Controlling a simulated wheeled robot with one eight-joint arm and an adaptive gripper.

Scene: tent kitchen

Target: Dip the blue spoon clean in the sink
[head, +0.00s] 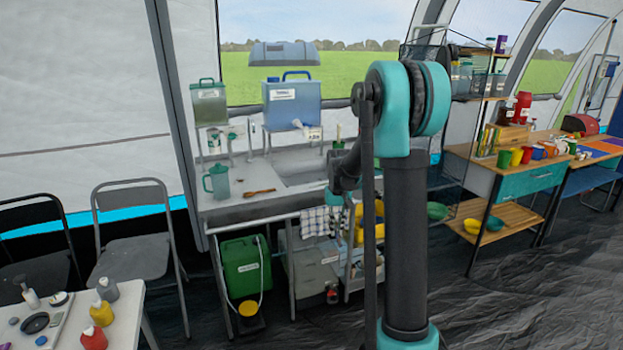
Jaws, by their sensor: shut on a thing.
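The sink (300,174) is a grey basin set in the metal counter, and its right part is hidden behind my arm. My arm reaches over the sink's right side, and its dark wrist links and a teal link show there. I cannot make out my gripper's fingers, which are hidden behind these links. I see no blue spoon in this view. A brown wooden spoon (260,193) lies on the counter left of the basin.
A green pitcher (216,182) stands on the counter's left. A blue water container (292,104) with a tap and a green canister (209,104) stand raised behind. A checked towel (315,221) hangs in front. Two folding chairs stand left. The dark floor at front right is clear.

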